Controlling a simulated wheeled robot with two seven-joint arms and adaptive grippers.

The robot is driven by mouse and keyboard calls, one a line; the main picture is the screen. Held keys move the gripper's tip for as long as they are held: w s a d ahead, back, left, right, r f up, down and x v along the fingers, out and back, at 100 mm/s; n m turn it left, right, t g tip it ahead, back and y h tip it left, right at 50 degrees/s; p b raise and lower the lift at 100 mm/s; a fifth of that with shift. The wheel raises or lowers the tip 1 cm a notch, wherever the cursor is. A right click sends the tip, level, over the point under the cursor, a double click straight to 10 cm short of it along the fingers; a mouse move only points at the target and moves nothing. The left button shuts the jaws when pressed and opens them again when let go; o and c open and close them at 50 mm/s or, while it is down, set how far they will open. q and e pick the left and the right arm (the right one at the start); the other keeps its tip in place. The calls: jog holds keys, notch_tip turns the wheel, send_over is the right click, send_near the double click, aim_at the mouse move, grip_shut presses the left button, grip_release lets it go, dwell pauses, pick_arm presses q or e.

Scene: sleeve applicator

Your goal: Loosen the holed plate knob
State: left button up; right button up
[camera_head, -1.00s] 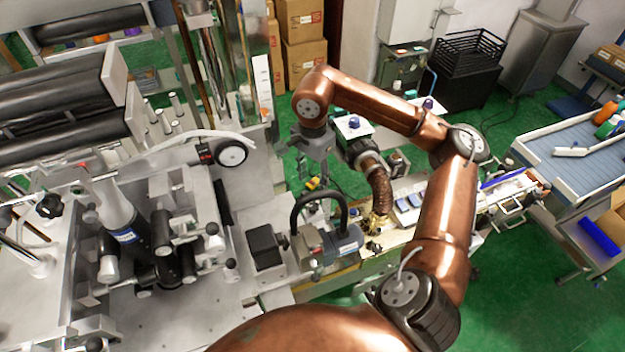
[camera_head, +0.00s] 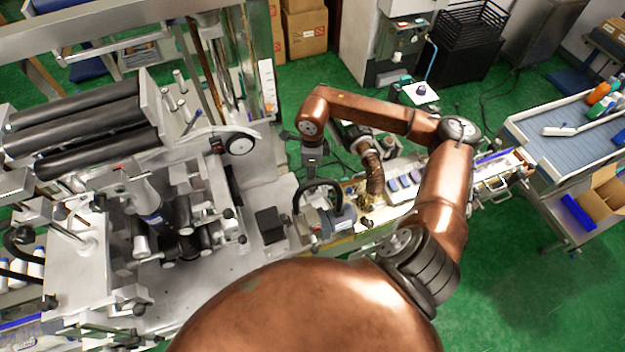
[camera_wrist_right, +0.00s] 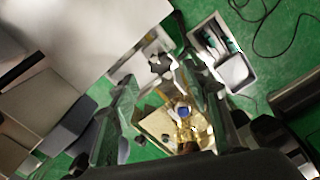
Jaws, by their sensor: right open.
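My right gripper (camera_head: 312,158) hangs in the head view above the machine's far side, behind a black arched handle (camera_head: 318,190). In the right wrist view the gripper (camera_wrist_right: 160,80) has its two dark fingers spread, with nothing held between them. A small black knob-like part (camera_wrist_right: 160,65) shows beyond the fingertips against pale parts, apart from them as far as I can see. I cannot tell whether it is the holed plate knob. Another dark knob (camera_head: 98,202) stands at the machine's left in the head view. No holed plate can be made out clearly. My left gripper is not in view.
Black rollers (camera_head: 90,125) and metal posts crowd the machine's left. A grey motor (camera_head: 337,221) sits below my right gripper. A narrow conveyor (camera_head: 490,183) runs right toward a blue-topped table (camera_head: 570,150). Green floor (camera_head: 530,270) is open at lower right.

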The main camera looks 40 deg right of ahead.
notch_tip(320, 180, down, 6)
jog(key=shift+r+p, duration=0.15)
jog(key=shift+p, duration=0.8)
jog(key=shift+c, duration=0.3)
jog(key=c, duration=1.1)
